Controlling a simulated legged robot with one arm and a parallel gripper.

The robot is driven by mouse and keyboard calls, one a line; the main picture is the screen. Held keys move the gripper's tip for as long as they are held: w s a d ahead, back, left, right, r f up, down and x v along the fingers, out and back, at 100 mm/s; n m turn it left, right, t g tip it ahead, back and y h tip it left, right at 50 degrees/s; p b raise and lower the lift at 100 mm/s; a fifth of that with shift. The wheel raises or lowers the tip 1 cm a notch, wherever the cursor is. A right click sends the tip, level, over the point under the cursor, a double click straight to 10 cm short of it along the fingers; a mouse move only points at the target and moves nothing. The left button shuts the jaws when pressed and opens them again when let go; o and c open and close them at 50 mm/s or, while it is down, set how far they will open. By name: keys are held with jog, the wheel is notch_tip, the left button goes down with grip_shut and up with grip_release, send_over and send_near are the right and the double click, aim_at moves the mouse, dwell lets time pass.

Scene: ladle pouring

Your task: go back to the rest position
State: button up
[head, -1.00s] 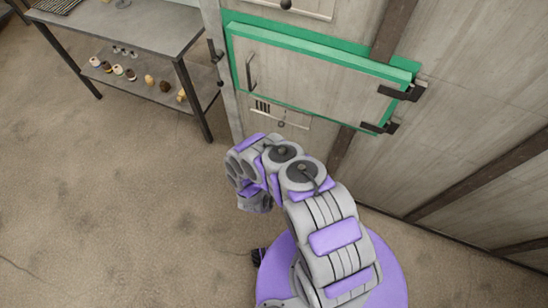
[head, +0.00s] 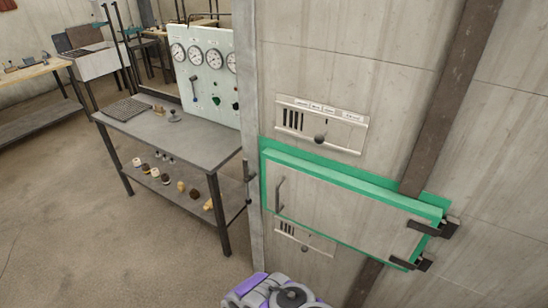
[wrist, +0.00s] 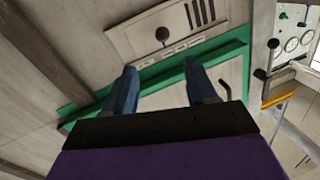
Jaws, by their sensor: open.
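My gripper (wrist: 162,92) shows in the wrist view with its two blue-grey fingers apart and nothing between them. Beyond the fingers is the wall with the green-framed hatch door. In the head view only the top of my purple and grey arm shows at the bottom edge, and the gripper itself is out of that view. The green-framed door (head: 345,203) is shut, with a handle at its left and dark hinges at its right.
A grey workbench (head: 185,140) with a lower shelf of small knobs stands left of the wall. A gauge panel (head: 207,75) rises behind it. A vent panel (head: 321,124) is above the door. The floor (head: 80,220) at the left is clear.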

jog(key=w+r+m+g+y, duration=0.15)
jog(key=w+r+g, duration=0.35)
jog(key=w+r, duration=0.6)
notch_tip(320, 180, up, 13)
jog(key=a+n+g+y, duration=0.2)
jog(key=g+y, duration=0.2)
jog(key=s+r+n+g+y, duration=0.3)
jog(key=s+r+g, duration=0.2)
jog(key=s+r, duration=1.15)
jog(key=s+d+r+n+g, duration=0.2)
jog(key=s+r, duration=0.1)
jog(key=s, duration=1.1)
jog(key=s+d+r+n+g, duration=0.1)
jog(key=s+d+r+g, duration=0.1)
jog(key=s, duration=1.2)
jog(key=shift+r+n+h, duration=0.35)
jog(key=shift+r+h, duration=0.1)
jog(key=shift+r, duration=0.3)
jog(key=shift+w, duration=0.2)
